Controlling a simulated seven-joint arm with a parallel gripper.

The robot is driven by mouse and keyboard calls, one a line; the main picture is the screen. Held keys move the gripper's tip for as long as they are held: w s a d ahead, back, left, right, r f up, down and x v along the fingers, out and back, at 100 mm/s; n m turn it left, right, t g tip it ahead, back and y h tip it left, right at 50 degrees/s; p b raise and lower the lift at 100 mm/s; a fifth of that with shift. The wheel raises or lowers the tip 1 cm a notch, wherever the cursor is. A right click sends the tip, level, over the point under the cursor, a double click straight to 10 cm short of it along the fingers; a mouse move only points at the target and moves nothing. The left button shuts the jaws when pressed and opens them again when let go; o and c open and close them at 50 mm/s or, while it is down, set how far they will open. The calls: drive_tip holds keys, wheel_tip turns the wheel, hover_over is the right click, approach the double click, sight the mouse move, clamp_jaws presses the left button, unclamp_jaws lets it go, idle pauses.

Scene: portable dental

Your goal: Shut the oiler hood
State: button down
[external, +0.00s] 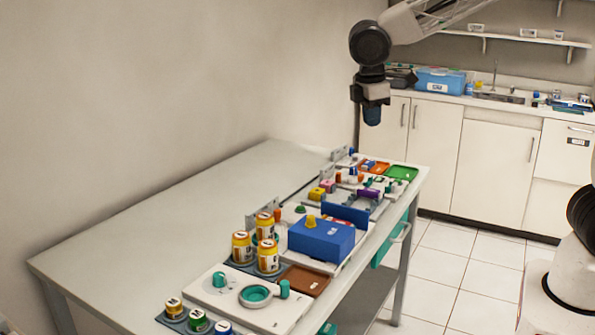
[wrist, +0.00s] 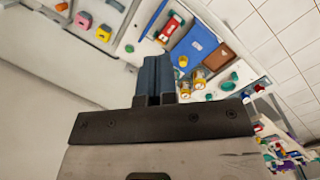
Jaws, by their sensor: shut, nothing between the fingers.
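A blue box-shaped cover (external: 320,241) stands on the bench near its right edge, with a small yellow knob on top. It also shows in the wrist view as a blue panel (wrist: 195,47). A blue upright plate (external: 345,214) stands behind it, with a red part (wrist: 172,27) between them. No label shows which of these is the oiler hood, and I cannot tell its hinge. My gripper (external: 372,116) hangs well above the far end of the bench, apart from everything. Its fingers (wrist: 154,75) are shut and empty.
Yellow-labelled jars (external: 267,255), a brown tray (external: 304,281) and a teal ring (external: 256,294) stand near the blue cover. A green tray (external: 400,173) and small coloured parts lie at the far end. The bench's left side (external: 150,235) is clear.

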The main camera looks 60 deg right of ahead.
drive_tip(key=w+a+f+n, duration=0.2)
drive_tip(key=w+a+f, duration=0.2)
drive_tip(key=a, duration=0.3)
drive_tip(key=w+a+f+n+h, duration=0.1)
drive_tip(key=w+a+f, duration=0.3)
drive_tip(key=a, duration=0.4)
drive_tip(key=w+a+f+n+h, duration=0.1)
drive_tip(key=w+a+f+n, duration=0.2)
drive_tip(key=a, duration=0.4)
drive_tip(key=shift+w+a+f+g, duration=0.15)
drive_tip(key=shift+w+f+g, duration=0.25)
drive_tip(key=shift+w+f, duration=0.45)
drive_tip(key=shift+s+f, duration=0.1)
drive_tip(key=shift+f, duration=0.05)
approach(307, 228)
wheel_tip(307, 228, down, 5)
drive_tip(key=shift+r, duration=0.1)
drive_tip(key=shift+s+d, duration=0.3)
drive_tip(key=shift+d, duration=0.65)
